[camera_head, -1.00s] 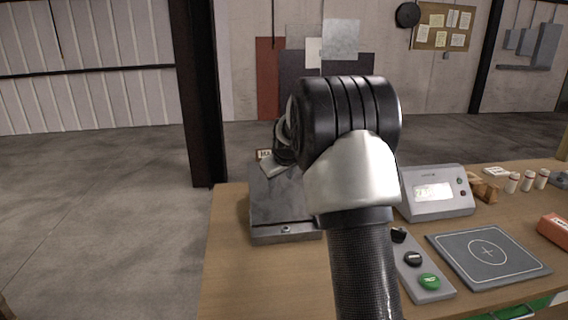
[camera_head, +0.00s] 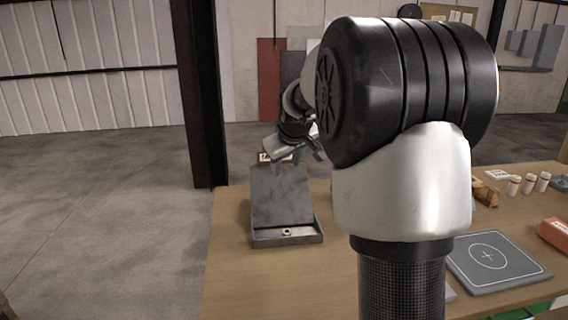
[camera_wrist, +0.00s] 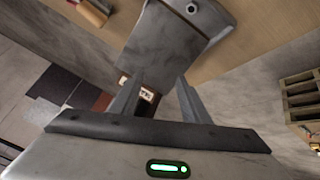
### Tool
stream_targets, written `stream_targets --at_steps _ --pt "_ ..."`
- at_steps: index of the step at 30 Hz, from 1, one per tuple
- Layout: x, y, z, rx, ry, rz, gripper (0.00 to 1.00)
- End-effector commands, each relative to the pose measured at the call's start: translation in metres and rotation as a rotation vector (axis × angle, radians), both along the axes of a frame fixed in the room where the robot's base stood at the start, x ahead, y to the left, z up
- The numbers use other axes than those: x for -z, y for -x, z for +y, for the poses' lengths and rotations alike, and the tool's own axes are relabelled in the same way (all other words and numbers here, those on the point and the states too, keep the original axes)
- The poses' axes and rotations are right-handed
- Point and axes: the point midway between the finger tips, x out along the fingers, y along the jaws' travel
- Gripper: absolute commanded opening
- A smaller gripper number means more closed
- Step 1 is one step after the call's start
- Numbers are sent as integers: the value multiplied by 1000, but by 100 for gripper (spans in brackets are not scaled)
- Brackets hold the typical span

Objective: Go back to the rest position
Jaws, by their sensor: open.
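My gripper (camera_head: 296,150) is partly hidden behind my arm in the head view, above and behind the top of a grey sloped stand. In the wrist view my gripper (camera_wrist: 157,92) has its two fingers apart with nothing held between them. The grey stand (camera_head: 280,190) is on the wooden table near its left end, with a small metal ring (camera_head: 287,232) in its front lip. The stand (camera_wrist: 170,45) shows upside down beyond the fingers in the wrist view.
A small label card (camera_head: 268,157) is behind the stand. My arm covers much of the table (camera_head: 235,275). To the right are a grey pad (camera_head: 497,266), white bottles (camera_head: 528,184) and an orange block (camera_head: 556,231). A wooden pallet stack (camera_wrist: 302,100) shows in the wrist view.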

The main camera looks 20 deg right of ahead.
Motion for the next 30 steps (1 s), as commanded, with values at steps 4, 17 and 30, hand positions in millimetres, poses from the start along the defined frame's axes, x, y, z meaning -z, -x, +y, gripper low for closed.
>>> stream_targets --at_steps 4,17,30 --pt "0 0 0 0 0 0 42" --pt "-43 171 80 70 -139 52 42" --pt "-3 337 123 159 -244 126 42"
